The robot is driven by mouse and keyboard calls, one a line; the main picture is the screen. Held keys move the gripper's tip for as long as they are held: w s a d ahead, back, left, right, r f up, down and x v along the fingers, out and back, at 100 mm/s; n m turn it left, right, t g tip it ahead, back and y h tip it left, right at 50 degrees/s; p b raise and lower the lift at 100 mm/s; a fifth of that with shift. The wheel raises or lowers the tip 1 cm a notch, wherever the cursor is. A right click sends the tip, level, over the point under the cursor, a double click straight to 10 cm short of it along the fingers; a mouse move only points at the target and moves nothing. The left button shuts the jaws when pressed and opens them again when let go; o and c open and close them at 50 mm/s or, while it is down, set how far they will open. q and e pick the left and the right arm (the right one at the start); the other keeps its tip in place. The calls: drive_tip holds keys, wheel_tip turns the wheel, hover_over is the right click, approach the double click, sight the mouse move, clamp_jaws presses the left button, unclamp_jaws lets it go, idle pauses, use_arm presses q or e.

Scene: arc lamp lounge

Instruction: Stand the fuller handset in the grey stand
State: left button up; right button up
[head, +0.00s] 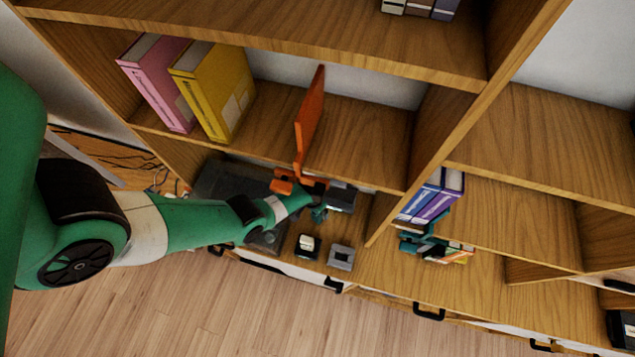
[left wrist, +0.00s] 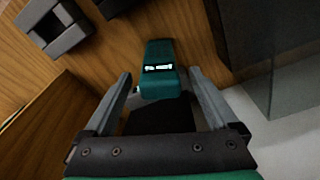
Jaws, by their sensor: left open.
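A teal handset (left wrist: 160,85) with a small lit display shows in the left wrist view. White marks show on the display, but the charge level is too small to read for certain. My left gripper (left wrist: 160,76) is open, with one finger on each side of the handset and visible gaps. In the head view my left gripper (head: 309,200) is over the lower shelf and partly hides what is there. The grey stand (left wrist: 38,30), a square block with an opening, is at the upper left of the wrist view. In the head view the stand (head: 334,263) is near the shelf's front edge.
A small dark block with a pale top (head: 307,245) stands left of the stand. A wooden partition (head: 405,200) is to the right. Pink (head: 158,85) and yellow (head: 220,90) binders stand on the shelf above.

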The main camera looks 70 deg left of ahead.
use_arm(q)
drive_tip(key=f+b, duration=0.1)
drive_tip(key=f, duration=0.1)
drive_tip(key=f+b, duration=0.1)
drive_tip(key=b, duration=0.1)
drive_tip(key=f+b, duration=0.1)
drive_tip(key=f, duration=0.1)
drive_tip(key=shift+w+a+f+b, duration=0.15)
drive_tip(key=shift+w+f+b, duration=0.1)
drive_tip(key=shift+f+b, duration=0.1)
drive_tip(key=shift+r, duration=0.15)
clamp_jaws()
